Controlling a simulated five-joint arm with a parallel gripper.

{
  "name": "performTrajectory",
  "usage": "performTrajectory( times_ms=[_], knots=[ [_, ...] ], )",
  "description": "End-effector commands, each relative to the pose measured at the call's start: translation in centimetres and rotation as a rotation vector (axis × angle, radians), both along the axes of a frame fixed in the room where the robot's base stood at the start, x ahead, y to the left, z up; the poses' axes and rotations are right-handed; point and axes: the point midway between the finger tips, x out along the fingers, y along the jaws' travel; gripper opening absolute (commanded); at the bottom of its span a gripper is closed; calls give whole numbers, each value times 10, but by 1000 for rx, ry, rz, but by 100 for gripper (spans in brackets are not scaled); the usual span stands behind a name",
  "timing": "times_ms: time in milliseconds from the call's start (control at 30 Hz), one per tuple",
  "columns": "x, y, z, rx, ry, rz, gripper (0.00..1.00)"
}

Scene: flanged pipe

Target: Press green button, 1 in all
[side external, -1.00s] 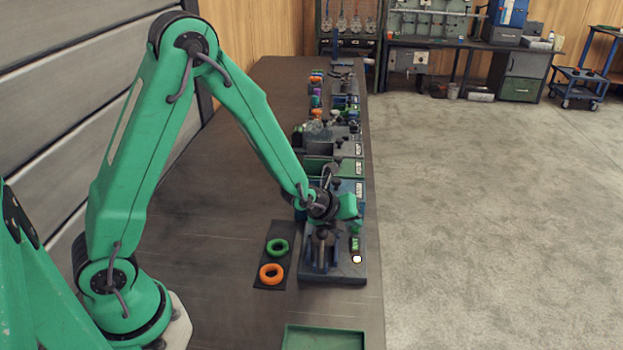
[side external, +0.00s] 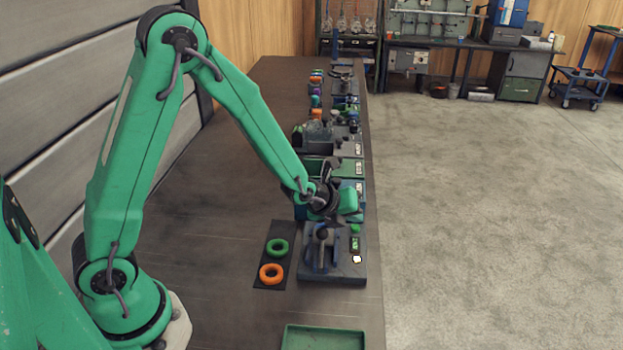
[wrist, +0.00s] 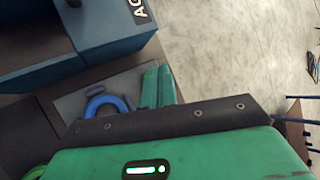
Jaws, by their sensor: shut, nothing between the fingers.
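In the wrist view the green fingers (wrist: 157,88) lie together beyond the dark bar of my gripper. The button cannot be made out clearly in the wrist view.
A lever in a blue bracket (side external: 321,245) stands left of the button on the same plate. Green (side external: 277,247) and orange (side external: 271,273) rings lie on a dark mat to the left. A green tray (side external: 324,328) is at the front. Several modules line the bench behind.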

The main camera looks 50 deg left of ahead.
Motion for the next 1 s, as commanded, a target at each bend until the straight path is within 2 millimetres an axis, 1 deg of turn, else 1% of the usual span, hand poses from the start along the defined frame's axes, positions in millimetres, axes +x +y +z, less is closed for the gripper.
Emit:
performTrajectory(
  times_ms=[467,1000],
  knots=[
    [0,0,3,0,0,0,0],
    [1,0,38,0,-1,0,0]
  ],
)
